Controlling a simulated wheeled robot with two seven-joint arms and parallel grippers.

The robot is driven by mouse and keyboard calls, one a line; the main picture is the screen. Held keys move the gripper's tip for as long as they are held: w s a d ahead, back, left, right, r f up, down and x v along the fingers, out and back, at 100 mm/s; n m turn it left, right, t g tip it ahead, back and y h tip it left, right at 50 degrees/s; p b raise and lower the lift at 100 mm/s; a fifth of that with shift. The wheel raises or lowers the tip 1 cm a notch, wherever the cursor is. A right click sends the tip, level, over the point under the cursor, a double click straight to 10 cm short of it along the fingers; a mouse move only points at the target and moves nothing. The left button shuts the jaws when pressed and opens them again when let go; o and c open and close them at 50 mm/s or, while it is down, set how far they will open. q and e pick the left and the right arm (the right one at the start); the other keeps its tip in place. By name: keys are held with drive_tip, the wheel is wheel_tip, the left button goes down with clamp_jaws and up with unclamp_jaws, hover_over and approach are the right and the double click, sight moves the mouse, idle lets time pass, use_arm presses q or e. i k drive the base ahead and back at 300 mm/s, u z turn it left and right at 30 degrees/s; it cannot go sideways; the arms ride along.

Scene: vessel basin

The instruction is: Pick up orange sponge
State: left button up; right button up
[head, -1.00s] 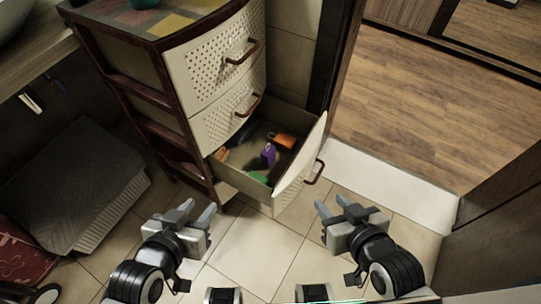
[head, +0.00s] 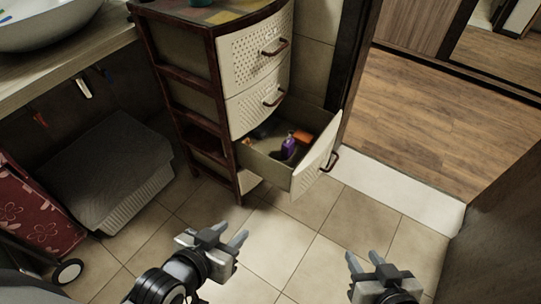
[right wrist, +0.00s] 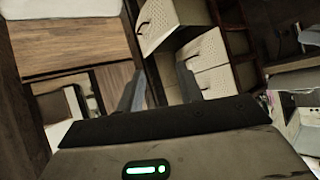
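My left gripper (head: 227,236) is open and empty over the floor, in front of and below the drawer unit. My right gripper (head: 364,261) is open and empty, to the right and nearer to me than the drawer. In the right wrist view, its two fingers (right wrist: 160,88) are apart with nothing between them. The drawer front hides part of the inside.
The drawer unit (head: 250,113) stands by the doorway, with its upper drawers shut. At left are a grey bin (head: 108,170), a red patterned bag (head: 36,215) and a counter with a basin (head: 45,25). The tiled floor before the drawer is clear. A dark door (head: 497,240) stands at right.

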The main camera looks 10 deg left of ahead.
sight(305, 140)
drive_tip(key=u, duration=0.4)
drive_tip(key=i, duration=0.75)
drive_tip(key=u, duration=1.65)
drive_tip(key=k, duration=0.7)
drive_tip(key=z, duration=1.25)
drive_tip(key=i, duration=0.5)
drive_tip(key=z, duration=0.05)
drive_tip(key=k, duration=0.4)
